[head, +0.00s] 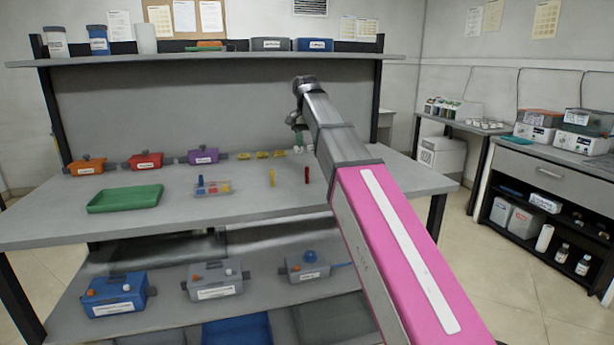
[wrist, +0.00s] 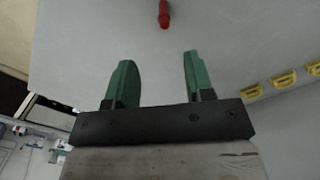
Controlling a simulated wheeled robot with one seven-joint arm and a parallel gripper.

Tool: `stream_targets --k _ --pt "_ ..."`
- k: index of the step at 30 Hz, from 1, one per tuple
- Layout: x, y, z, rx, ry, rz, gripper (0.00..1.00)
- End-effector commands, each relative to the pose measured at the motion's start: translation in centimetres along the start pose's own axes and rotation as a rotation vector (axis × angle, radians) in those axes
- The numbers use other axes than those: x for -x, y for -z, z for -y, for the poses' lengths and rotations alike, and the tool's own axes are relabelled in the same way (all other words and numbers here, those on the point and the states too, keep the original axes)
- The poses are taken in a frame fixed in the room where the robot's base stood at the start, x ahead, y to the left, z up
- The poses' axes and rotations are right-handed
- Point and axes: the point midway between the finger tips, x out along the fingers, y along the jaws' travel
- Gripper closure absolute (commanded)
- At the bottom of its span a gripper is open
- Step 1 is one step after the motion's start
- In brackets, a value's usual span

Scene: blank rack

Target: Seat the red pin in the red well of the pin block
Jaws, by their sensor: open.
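The red pin (head: 307,174) stands upright on the bench, right of a yellow pin (head: 272,177). In the wrist view the red pin (wrist: 164,14) shows at the top edge, beyond my fingertips and roughly in line with the gap between them. My gripper (wrist: 155,75) has green fingers, spread apart with nothing between them. In the head view my gripper (head: 299,140) hangs above the bench behind the red pin, partly hidden by my arm. The pin block (head: 212,187) sits left of the pins, with coloured parts on it; its red well is too small to tell clearly.
A green tray (head: 125,198) lies at the left front of the bench (head: 60,222). Orange, red and purple boxes (head: 203,155) stand along the back, with yellow pieces (head: 262,155) beside them, also in the wrist view (wrist: 283,79). A shelf (head: 200,60) overhangs the back. The bench between block and pins is clear.

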Motion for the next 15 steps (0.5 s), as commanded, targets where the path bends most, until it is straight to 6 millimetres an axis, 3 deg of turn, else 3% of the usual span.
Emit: stream_targets --k 8,15 --pt "-0.7 0.1 -0.1 0.104 -0.004 0.001 0.51" --pt "-4.0 0.0 -0.1 0.101 -0.005 0.001 0.51"
